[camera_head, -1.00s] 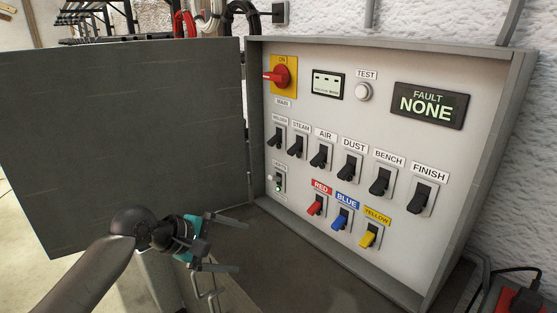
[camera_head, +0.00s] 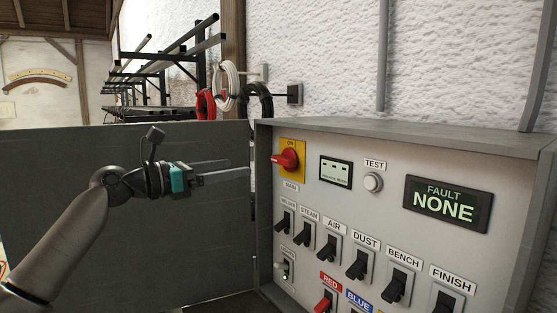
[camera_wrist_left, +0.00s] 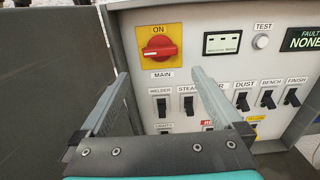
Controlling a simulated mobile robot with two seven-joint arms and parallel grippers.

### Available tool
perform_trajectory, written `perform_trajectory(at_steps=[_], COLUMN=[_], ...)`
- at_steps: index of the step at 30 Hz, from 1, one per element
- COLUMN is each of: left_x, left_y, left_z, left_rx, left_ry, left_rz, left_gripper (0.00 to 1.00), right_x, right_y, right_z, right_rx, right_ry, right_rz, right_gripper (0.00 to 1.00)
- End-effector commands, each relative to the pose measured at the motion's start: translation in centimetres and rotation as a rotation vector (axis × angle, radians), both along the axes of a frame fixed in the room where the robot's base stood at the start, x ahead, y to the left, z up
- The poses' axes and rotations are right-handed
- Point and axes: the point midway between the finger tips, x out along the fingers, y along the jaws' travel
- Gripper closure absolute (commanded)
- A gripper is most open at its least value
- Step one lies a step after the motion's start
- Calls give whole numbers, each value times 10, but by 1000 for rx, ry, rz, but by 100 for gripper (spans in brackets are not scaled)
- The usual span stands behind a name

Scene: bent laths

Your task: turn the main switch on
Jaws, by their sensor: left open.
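The main switch (camera_head: 288,160) is a red rotary knob on a yellow plate marked ON at the top, with a MAIN label below it. Its handle lies about horizontal, not toward the ON mark. It also shows in the left wrist view (camera_wrist_left: 159,48). My left gripper (camera_head: 240,167) is open and empty, left of the switch in the head view and apart from it. In the left wrist view its fingers (camera_wrist_left: 160,75) spread below the knob, one to each side. My right gripper is out of view.
The grey control box (camera_head: 420,140) holds a small meter (camera_head: 336,172), a TEST button (camera_head: 373,182), a FAULT NONE display (camera_head: 447,205) and rows of black and coloured toggles. Its open door (camera_head: 60,200) stands behind my left arm. Cable coils (camera_head: 228,85) hang above.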

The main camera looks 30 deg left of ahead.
Motion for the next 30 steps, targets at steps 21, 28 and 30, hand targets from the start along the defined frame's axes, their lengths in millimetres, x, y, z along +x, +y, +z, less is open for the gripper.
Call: perform_trajectory(at_steps=[21, 28, 30], left_x=[77, 102, 108], left_y=[-32, -42, -44], left_z=[2, 1, 1], left_rx=[1, 0, -1], left_ry=[-1, -1, 0], left_rz=[0, 0, 1], left_gripper=[0, 0, 0], right_x=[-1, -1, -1], right_y=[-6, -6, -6], right_z=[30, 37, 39], right_rx=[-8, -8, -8], right_ry=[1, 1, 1], right_rz=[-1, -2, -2], right_gripper=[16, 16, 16])
